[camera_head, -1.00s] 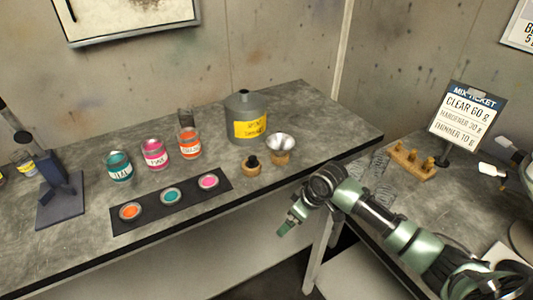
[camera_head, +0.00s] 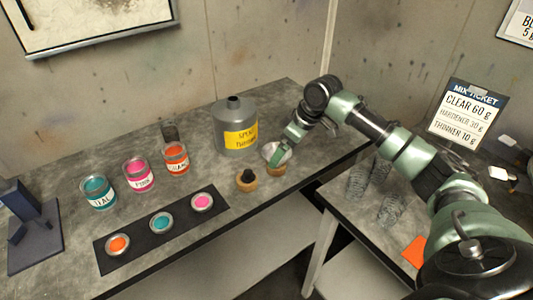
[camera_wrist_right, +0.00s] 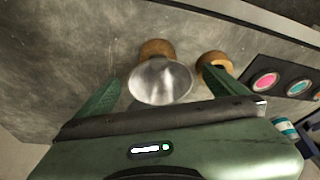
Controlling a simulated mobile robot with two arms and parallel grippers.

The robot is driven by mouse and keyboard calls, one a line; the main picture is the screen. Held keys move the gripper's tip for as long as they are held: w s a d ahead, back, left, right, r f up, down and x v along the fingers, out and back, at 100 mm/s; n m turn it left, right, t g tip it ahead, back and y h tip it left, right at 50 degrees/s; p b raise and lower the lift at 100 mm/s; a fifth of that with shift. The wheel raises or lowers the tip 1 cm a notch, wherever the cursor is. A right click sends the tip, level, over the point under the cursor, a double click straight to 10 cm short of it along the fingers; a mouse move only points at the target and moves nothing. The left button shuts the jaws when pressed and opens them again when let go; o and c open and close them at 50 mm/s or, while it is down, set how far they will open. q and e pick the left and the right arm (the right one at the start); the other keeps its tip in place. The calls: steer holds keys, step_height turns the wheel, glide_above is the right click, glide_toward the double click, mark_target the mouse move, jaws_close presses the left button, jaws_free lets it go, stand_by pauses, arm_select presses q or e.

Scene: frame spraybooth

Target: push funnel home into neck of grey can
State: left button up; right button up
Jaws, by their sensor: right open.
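The grey can (camera_head: 235,138) with a yellow label stands upright at the back of the bench, its short neck (camera_head: 233,102) on top with no funnel in it. The silver funnel (camera_head: 269,149) sits wide end up on a round wooden stand (camera_head: 277,170), to the can's right and nearer me. My right gripper (camera_head: 284,153) is at the funnel and partly covers it. In the right wrist view my right gripper (camera_wrist_right: 162,88) is open, its green fingers on either side of the funnel (camera_wrist_right: 160,80); contact is not clear. My left gripper is not in view.
A black stopper on a wooden ring (camera_head: 247,183) stands close left of the funnel stand. Teal (camera_head: 98,193), pink (camera_head: 138,176) and orange (camera_head: 176,159) jars stand left of the can. A black mat (camera_head: 180,210) with three lids lies in front.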

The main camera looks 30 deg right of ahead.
steer(key=shift+w, duration=0.4)
steer(key=shift+w+f, duration=0.1)
steer(key=shift+f, duration=0.25)
steer(key=x, duration=0.1)
steer(key=p+x, duration=0.1)
steer(key=shift+w+a+f, duration=0.2)
steer(key=shift+w+a, duration=0.05)
steer(key=shift+a, duration=0.1)
steer(key=x, duration=0.1)
steer(key=p+x, duration=0.1)
steer(key=x, duration=0.1)
steer(key=shift+w+f, duration=0.15)
steer(key=shift+w, duration=0.15)
steer(key=shift+f, duration=0.15)
steer(key=c, duration=1.4)
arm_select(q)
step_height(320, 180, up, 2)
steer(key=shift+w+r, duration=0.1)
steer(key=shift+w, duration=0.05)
arm_select(e)
steer(key=shift+o, duration=0.2)
